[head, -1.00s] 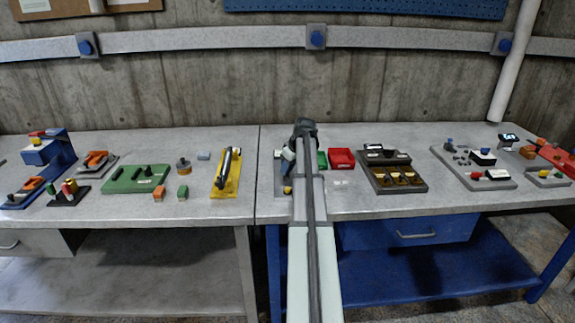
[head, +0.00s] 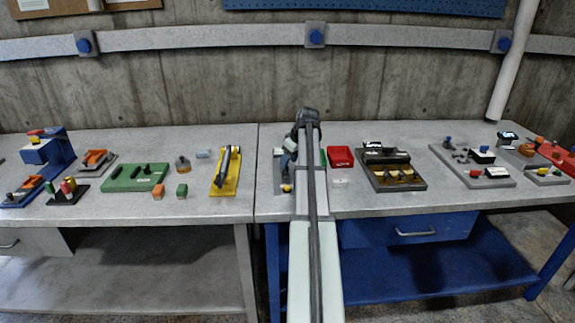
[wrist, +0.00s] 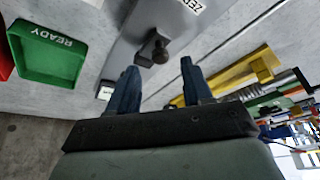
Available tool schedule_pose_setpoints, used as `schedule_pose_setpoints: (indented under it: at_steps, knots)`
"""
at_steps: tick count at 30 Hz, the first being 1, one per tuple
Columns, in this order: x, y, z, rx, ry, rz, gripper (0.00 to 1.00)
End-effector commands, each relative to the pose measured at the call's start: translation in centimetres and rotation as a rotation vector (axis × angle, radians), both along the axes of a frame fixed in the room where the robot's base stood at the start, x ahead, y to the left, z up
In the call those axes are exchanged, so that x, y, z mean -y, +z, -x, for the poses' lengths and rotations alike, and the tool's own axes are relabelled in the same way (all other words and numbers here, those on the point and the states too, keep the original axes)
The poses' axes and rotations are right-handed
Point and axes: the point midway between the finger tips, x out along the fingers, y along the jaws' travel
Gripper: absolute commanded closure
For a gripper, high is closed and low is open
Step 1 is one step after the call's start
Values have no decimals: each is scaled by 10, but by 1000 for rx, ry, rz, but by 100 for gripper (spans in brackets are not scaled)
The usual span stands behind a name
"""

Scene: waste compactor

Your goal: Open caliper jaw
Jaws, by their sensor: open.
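A grey plate (wrist: 185,18) with a label that starts "ZE" lies in front of my gripper in the wrist view. A dark round knob (wrist: 157,48) stands on it, just beyond and between my fingertips. I cannot tell whether this plate is the caliper, and no jaw is clearly visible. In the head view the plate (head: 279,180) is partly hidden behind my arm. My gripper (wrist: 158,75) is open, with two blue fingers apart and nothing between them. In the head view it is largely hidden by my arm.
A green tray (wrist: 45,52) marked READY lies beside the plate. A red bin (head: 341,156) and a dark rack (head: 392,172) stand to the right of my arm. A yellow fixture (head: 226,172) with a dark bar stands to the left. Bare bench lies between.

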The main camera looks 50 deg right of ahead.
Motion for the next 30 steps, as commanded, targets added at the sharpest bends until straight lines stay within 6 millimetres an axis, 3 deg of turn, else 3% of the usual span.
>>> schedule_pose_setpoints:
  at_steps: [6, 15, 21, 30]
  knots:
    - [0, 41, 16, 2, -1, 2, 50]
    - [0, 82, 34, 1, 0, 1, 50]
    - [0, 94, 39, 0, 0, 0, 50]
    - [0, 96, 40, 0, 0, 0, 50]
